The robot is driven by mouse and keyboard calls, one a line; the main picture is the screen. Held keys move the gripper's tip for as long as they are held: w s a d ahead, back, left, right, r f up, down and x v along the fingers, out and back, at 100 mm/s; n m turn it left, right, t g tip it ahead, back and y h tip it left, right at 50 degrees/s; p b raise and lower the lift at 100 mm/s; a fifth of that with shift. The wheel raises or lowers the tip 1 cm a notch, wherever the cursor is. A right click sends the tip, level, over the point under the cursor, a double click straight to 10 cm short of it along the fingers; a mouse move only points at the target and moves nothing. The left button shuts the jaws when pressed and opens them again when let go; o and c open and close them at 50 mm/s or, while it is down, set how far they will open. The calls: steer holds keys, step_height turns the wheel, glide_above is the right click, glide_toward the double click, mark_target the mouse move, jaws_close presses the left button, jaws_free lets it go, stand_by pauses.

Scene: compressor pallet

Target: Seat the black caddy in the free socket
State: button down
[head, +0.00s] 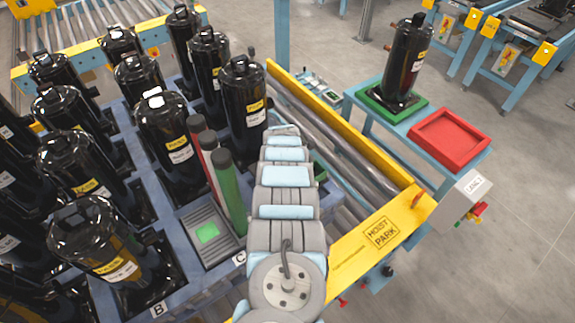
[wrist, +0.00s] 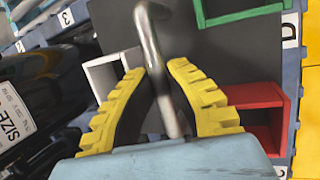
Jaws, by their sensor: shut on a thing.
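In the wrist view my gripper (wrist: 168,85) has its yellow ribbed fingers on either side of a bent metal rod (wrist: 150,40), which looks like a handle. A dark flat surface (wrist: 200,60) lies below the rod; I cannot tell whether it is the black caddy or the pallet. A red open box (wrist: 262,95) is to the right, a white box (wrist: 100,72) to the left and a green frame (wrist: 235,12) at the top. In the head view my arm hides the gripper. A grey ribbed bay with a green square (head: 208,232) holds no compressor.
Black compressors (head: 165,130) stand close together on the blue pallet (head: 185,285). A yellow-edged conveyor (head: 345,135) runs at right. A stand beyond carries a red tray (head: 449,138) and a compressor on a green tray (head: 375,106).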

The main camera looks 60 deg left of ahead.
steer(key=shift+f+b, duration=2.75)
steer(key=shift+f, duration=0.05)
steer(key=shift+h+b, duration=0.3)
steer(key=shift+b, duration=1.3)
stand_by(0.5)
steer(key=shift+f+b, duration=2.4)
steer(key=shift+f, duration=0.15)
stand_by(0.6)
